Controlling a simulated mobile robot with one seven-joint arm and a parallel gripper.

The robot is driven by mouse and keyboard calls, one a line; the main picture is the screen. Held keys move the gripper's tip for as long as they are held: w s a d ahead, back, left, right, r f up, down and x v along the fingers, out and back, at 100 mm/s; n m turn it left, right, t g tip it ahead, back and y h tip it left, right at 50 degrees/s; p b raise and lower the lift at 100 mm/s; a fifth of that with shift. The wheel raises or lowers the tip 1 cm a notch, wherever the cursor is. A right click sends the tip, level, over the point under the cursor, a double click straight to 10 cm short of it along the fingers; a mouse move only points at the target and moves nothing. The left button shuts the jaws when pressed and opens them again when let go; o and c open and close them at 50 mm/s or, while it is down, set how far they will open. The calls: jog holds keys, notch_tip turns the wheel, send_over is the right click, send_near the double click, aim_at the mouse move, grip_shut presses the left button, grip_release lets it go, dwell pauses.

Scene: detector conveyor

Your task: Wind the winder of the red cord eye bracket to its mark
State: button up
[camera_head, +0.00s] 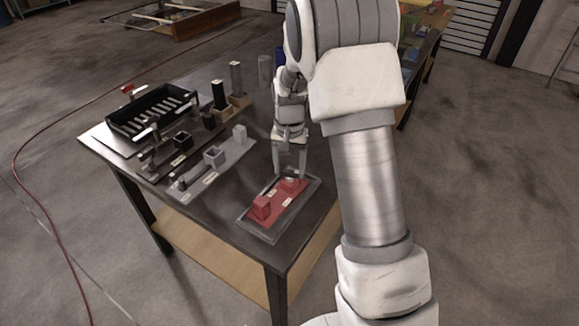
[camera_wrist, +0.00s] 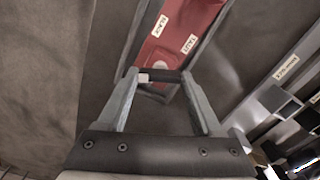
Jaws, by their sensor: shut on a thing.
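The red cord eye bracket (camera_head: 277,204) is a red plate with raised red blocks, lying in a grey frame on the table. Its red face (camera_wrist: 187,18) also shows in the wrist view, with two white labels; one seems to read TAUT (camera_wrist: 188,44). My gripper (camera_head: 289,175) points down over the far end of the bracket. In the wrist view my gripper (camera_wrist: 161,77) is shut on the winder (camera_wrist: 165,75), a dark bar with a pale end on its left. The winder's mark is hard to make out, and the fingers hide part of the winder.
Left of the red bracket is a grey bracket plate (camera_head: 212,165) with blocks. Beyond it are a dark plate with posts and a black slotted tray (camera_head: 155,112). Upright posts (camera_head: 236,78) stand at the back. The table's front right corner is bare.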

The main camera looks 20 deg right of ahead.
aim_at(290, 171)
dwell(0.3)
jog(key=o, duration=1.4)
notch_tip(290, 171, up, 17)
jog(key=shift+r+p, duration=0.2)
jog(key=shift+p, duration=0.65)
